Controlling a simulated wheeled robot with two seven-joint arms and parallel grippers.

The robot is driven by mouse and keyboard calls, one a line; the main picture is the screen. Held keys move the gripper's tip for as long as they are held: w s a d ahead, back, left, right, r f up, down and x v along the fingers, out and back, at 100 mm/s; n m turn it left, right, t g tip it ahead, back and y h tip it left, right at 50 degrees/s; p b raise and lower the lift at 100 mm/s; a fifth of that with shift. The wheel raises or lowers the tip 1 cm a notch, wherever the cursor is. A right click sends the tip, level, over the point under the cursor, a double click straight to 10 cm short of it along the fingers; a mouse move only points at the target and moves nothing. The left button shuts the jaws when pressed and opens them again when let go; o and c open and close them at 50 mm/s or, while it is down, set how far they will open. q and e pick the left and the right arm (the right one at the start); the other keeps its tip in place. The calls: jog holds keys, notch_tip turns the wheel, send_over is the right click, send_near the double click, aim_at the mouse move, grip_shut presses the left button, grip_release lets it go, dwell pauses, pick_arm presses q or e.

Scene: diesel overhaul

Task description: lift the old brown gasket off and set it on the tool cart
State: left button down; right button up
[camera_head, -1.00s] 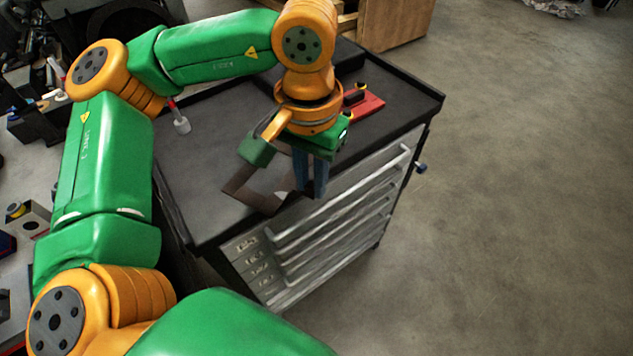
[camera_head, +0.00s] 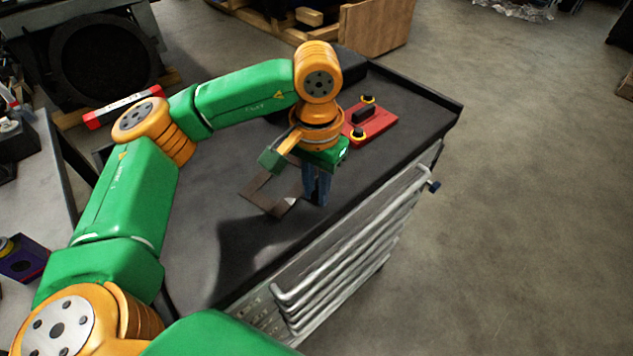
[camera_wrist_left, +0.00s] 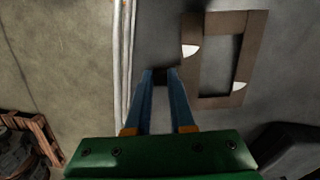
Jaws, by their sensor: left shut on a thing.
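The old brown gasket (camera_head: 262,203) is a thin, flat rectangular frame with an open middle, held over the top of the tool cart (camera_head: 195,235). It also shows in the left wrist view (camera_wrist_left: 253,50), with white patches at two places. My left gripper (camera_head: 317,202) points down near the cart's drawer-side edge, at the gasket's side. In the left wrist view its blue fingers (camera_wrist_left: 160,75) come close together and are shut on the gasket; the exact grip spot is hard to see. A dark shadow lies on the cart top below. My right gripper is not in view.
A red block with yellow-and-black knobs (camera_head: 372,125) lies on the cart beyond my gripper. Drawer handles (camera_head: 350,255) run along the cart's front side. The near part of the cart top is clear. A wooden crate (camera_head: 375,30) stands behind, and open floor lies right.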

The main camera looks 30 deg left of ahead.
pick_arm(q)
jog(key=shift+f, duration=0.1)
jog(key=c, duration=0.8)
grip_release()
jog(key=shift+s+d, duration=0.1)
jog(key=shift+d, duration=0.05)
jog(key=shift+c, duration=0.2)
jog(key=shift+o, duration=0.7)
notch_tip(320, 180, up, 7)
jog(key=shift+r, duration=0.1)
